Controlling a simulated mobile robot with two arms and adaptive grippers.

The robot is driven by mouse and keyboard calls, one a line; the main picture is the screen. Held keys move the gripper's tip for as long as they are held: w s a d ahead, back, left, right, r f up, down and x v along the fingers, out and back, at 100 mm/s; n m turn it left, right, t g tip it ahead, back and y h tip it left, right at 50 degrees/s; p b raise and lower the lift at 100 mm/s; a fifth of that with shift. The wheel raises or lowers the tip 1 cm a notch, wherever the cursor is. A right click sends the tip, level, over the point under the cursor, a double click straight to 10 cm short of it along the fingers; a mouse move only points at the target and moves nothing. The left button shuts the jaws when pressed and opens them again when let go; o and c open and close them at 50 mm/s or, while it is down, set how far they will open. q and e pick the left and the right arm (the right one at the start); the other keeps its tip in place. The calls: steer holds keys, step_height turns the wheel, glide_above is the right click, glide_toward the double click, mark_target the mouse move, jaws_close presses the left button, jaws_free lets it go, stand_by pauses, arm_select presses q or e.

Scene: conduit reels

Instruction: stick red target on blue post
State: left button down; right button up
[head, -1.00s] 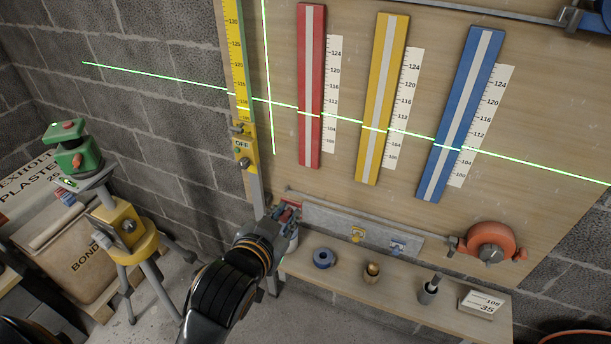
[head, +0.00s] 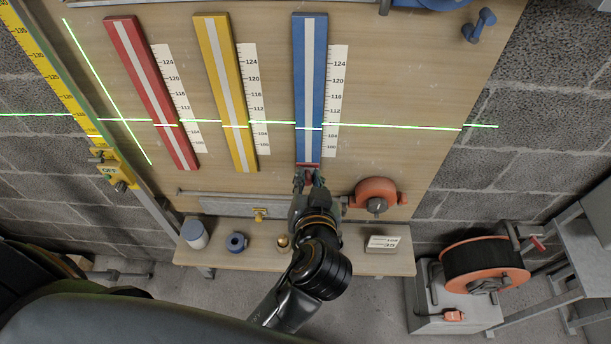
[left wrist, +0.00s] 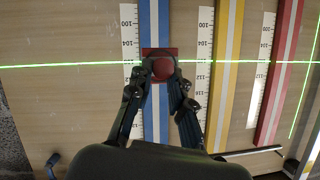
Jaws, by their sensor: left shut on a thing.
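My left gripper (head: 309,180) is shut on the red target (head: 307,166), at the lower end of the blue post (head: 309,70). The blue post is a tall board with a pale centre stripe, fixed to the wooden panel beside a paper scale. In the left wrist view the red target (left wrist: 149,54) is a dark red square with a round knob between my fingertips (left wrist: 163,76). It covers part of the blue post (left wrist: 154,22), level with the green line. I cannot tell whether it touches the post. My right gripper is not in view.
The red post (head: 145,85) and yellow post (head: 227,85) stand to the left. A yellow target (head: 260,214) sits on the grey ledge (head: 215,207). An orange reel (head: 375,196) is close right of my gripper. The shelf (head: 345,262) below holds small items.

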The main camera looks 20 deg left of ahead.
arm_select(q)
steer(key=shift+w+a, duration=0.3)
steer(key=shift+w, duration=0.25)
steer(key=shift+w+a, duration=0.45)
steer(key=shift+w, duration=1.05)
steer(key=shift+w+a, duration=0.4)
steer(key=shift+w, duration=1.05)
steer(key=shift+w+a, duration=0.45)
steer(key=shift+w, duration=1.05)
steer(key=shift+w+a+p, duration=0.1)
steer(key=shift+w+p, duration=0.35)
steer(key=c, duration=0.7)
jaws_free()
steer(key=shift+o, duration=0.2)
steer(key=shift+s, duration=0.15)
steer(key=shift+s+d+r, duration=0.1)
steer(key=shift+s+d, duration=0.3)
steer(key=shift+s, duration=1)
steer(key=shift+s+d+f, duration=0.1)
steer(key=shift+s+d, duration=0.35)
steer(key=shift+s, duration=1)
steer(key=shift+s+d+r, duration=0.1)
steer(key=shift+s+d, duration=0.3)
steer(key=shift+s, duration=1)
